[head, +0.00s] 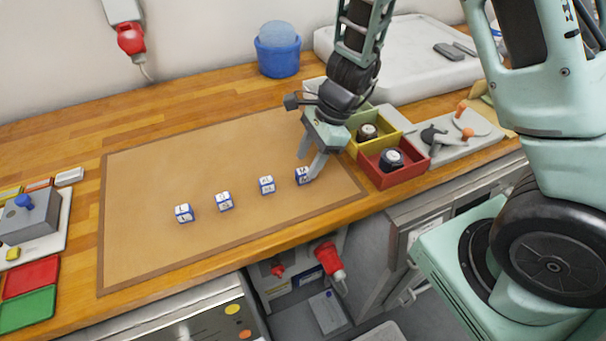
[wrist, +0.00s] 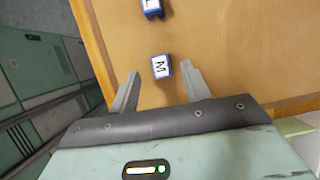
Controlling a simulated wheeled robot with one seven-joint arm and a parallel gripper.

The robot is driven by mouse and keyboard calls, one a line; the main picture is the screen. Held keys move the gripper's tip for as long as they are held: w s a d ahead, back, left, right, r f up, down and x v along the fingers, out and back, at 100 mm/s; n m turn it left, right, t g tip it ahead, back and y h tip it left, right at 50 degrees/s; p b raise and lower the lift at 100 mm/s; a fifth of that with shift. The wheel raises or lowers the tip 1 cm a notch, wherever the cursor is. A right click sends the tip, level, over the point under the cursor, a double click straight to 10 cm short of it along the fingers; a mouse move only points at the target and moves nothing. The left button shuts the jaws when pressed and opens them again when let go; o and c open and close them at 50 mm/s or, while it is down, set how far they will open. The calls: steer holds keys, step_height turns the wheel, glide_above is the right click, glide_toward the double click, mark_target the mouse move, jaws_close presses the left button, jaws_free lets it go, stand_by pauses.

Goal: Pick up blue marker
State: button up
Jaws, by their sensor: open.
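No pen-shaped blue marker shows. Several small white-and-blue lettered blocks stand in a row on the brown mat (head: 150,240): a left block (head: 184,213), a second block (head: 224,201), a third block (head: 267,185) and a right block (head: 303,176). My gripper (head: 307,170) is open and low over the right block. In the wrist view, a block lettered M (wrist: 161,67) sits between the tips of my open gripper (wrist: 160,71), with a gap at each side. Another blue-edged block (wrist: 152,9) is partly cut off at the top.
Yellow (head: 374,131) and red (head: 394,165) bins with dark round items stand right of my gripper. A grey tray (head: 460,135) lies beyond them. A blue bucket (head: 278,55) is at the back. Red (head: 32,276) and green (head: 27,309) plates lie far left. The mat's left side is clear.

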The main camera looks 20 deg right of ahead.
mark_target(303, 170)
steer(key=x, duration=0.4)
jaws_close()
step_height(303, 170, up, 10)
steer(key=shift+f+p, duration=0.1)
steer(key=shift+p, duration=0.65)
